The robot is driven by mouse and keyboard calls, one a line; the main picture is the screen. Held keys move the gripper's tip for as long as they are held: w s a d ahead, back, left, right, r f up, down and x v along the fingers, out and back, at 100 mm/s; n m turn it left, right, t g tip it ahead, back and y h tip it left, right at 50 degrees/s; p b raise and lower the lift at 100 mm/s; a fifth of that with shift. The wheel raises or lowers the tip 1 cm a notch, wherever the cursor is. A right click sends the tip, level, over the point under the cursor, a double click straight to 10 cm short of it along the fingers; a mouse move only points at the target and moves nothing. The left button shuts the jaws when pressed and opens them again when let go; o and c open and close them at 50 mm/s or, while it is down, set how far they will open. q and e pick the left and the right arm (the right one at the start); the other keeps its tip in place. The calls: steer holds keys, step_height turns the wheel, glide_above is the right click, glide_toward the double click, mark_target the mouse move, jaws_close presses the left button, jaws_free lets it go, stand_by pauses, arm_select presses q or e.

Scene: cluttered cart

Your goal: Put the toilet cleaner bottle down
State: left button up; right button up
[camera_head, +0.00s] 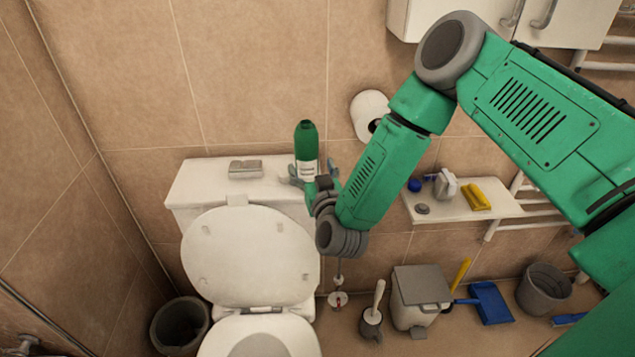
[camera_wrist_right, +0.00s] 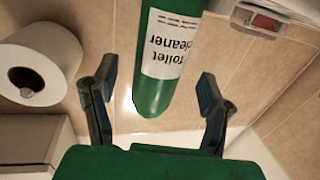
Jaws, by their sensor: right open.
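The toilet cleaner bottle (camera_head: 306,139) is green with a white label and looks upright at the right end of the white cistern lid (camera_head: 205,178). Its lower end is partly hidden by my gripper, so its contact with the lid is not clear. My right gripper (camera_head: 313,175) is at the bottle's lower part, its fingers spread to either side. In the wrist view the bottle (camera_wrist_right: 158,88) lies between the open fingers of my right gripper (camera_wrist_right: 157,84), with gaps visible on both sides. The label text appears upside down there. My left gripper is out of view.
A metal flush plate (camera_head: 245,168) is on the cistern left of the bottle. A toilet paper roll (camera_head: 369,112) hangs on the wall to the right. A shelf (camera_head: 428,211) with small items is farther right. The raised toilet lid (camera_head: 250,250) is in front.

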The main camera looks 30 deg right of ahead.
steer(key=a+v, duration=0.1)
steer(key=v, duration=0.7)
steer(key=s+a+f+n+g+y, duration=0.35)
steer(key=s+f+g+y, duration=0.4)
steer(key=s+f, duration=0.65)
steer(key=s+d+f+g+h, duration=0.1)
steer(key=s+g, duration=0.3)
steer(key=s, duration=0.4)
steer(key=s+d+f+g+h, duration=0.2)
steer(key=s+g, duration=0.3)
steer(key=s, duration=0.4)
steer(key=shift+d+f, duration=0.6)
steer(key=shift+f, duration=0.3)
steer(key=shift+f, duration=0.1)
steer(key=shift+w+f+b, duration=0.1)
steer(key=shift+f+b, duration=0.2)
steer(key=shift+b, duration=0.05)
